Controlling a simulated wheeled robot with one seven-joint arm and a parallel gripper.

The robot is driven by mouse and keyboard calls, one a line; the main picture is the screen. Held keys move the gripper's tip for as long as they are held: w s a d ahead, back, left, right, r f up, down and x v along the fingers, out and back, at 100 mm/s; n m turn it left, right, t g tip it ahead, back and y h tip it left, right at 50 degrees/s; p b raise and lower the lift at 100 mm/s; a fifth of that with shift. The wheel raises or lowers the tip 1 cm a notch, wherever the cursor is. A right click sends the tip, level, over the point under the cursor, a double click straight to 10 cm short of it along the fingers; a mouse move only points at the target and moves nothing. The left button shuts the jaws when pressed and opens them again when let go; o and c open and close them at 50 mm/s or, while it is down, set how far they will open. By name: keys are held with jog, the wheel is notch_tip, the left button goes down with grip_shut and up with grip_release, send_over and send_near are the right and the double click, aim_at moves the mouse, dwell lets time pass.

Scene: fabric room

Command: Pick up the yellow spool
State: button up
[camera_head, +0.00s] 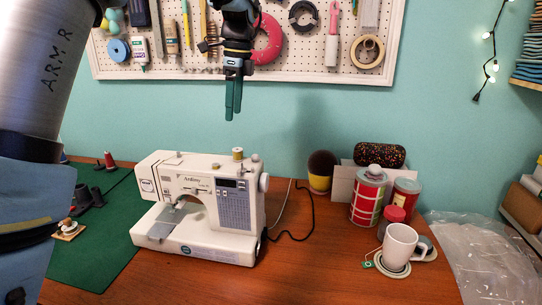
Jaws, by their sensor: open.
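The yellow spool (238,154) is small and stands upright on top of the white sewing machine (237,212), toward its right end. The machine stands on the brown table. My gripper (232,115) hangs above the machine with its teal fingers pointing down, in front of the pegboard in the picture. It appears above the spool and clear of it, holding nothing. The two fingers overlap from this angle, so the gap between them is hard to see.
A white mug (400,247), a red-and-white canister (367,198) and smaller red containers stand on the right of the table (310,270). A black cord (307,213) runs right of the machine. A green mat (90,255) lies left. A pegboard (290,70) with tools hangs behind.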

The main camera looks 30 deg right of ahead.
send_over(237, 151)
notch_tip(237, 151, down, 4)
jog(key=shift+w+d+f+p, duration=0.15)
jog(key=shift+f+p, duration=0.4)
jog(key=shift+f, duration=0.55)
jog(key=shift+w+d+f+p, duration=0.15)
jog(key=shift+f+p, duration=0.4)
jog(key=shift+f, duration=0.6)
jog(key=shift+w+d+f+p, duration=0.15)
jog(key=shift+f+p, duration=0.4)
jog(key=shift+f, duration=0.55)
grip_shut()
